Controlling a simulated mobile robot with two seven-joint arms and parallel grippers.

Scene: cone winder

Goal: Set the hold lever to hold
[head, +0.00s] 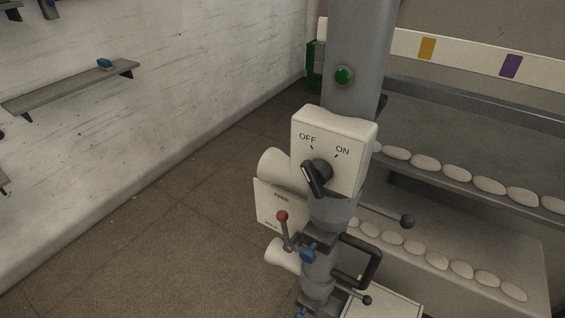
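The hold lever (285,230) is a thin grey arm with a red ball knob, low on the left side of the machine's post. Its knob points up and slightly left. Behind it is a white plate (268,206) whose upper word looks like FREE and lower word looks like HOLD. The knob stands in front of the plate, between the two words; the exact setting is hard to tell. Neither of my grippers is in view.
Above the lever is a white box (343,135) marked OFF and ON with a black knob (317,178). A black handle (372,262) juts right. Floor at left is clear.

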